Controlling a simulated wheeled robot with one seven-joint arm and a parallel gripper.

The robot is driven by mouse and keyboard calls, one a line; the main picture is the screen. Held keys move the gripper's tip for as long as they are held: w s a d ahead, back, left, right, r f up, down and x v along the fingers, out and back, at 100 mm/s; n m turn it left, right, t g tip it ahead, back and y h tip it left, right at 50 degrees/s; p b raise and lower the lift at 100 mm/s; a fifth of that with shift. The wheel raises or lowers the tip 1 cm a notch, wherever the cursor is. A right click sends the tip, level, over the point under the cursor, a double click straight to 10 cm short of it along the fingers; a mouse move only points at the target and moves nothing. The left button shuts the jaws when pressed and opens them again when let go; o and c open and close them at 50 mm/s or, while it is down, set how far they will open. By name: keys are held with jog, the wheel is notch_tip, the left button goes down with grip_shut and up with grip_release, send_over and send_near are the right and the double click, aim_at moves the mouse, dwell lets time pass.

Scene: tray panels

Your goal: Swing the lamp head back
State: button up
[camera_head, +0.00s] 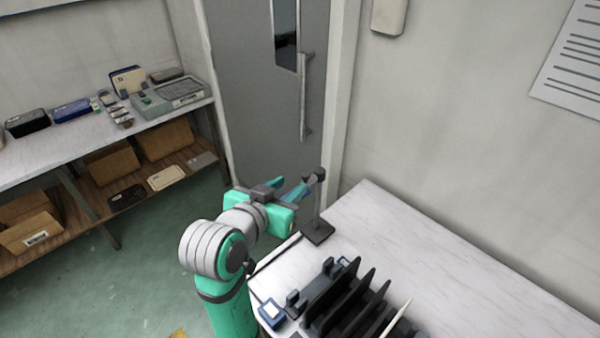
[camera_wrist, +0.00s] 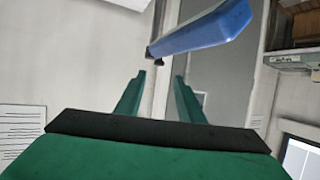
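The lamp stands on the white table. Its dark square base (camera_head: 318,233) and upright post (camera_head: 317,205) show in the head view, with the arm joint at the top. The blue lamp head (camera_wrist: 205,30) shows large in the wrist view, above and in front of my fingertips. My gripper (camera_wrist: 158,85) is open, its two green fingers apart with nothing between them. In the head view my gripper (camera_head: 290,197) is at the left of the post, close to the lamp head. The overlap there hides whether they touch.
A black slotted rack (camera_head: 340,300) with upright dark panels stands at the table's front. A small blue object (camera_head: 271,312) lies beside it. The right of the table (camera_head: 430,260) is clear. A grey door (camera_head: 265,100) and a loaded shelf (camera_head: 60,150) are behind and left.

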aim_at(305, 175)
jog(key=x, duration=0.8)
jog(key=shift+s+d, duration=0.1)
jog(key=shift+c, duration=0.3)
grip_shut()
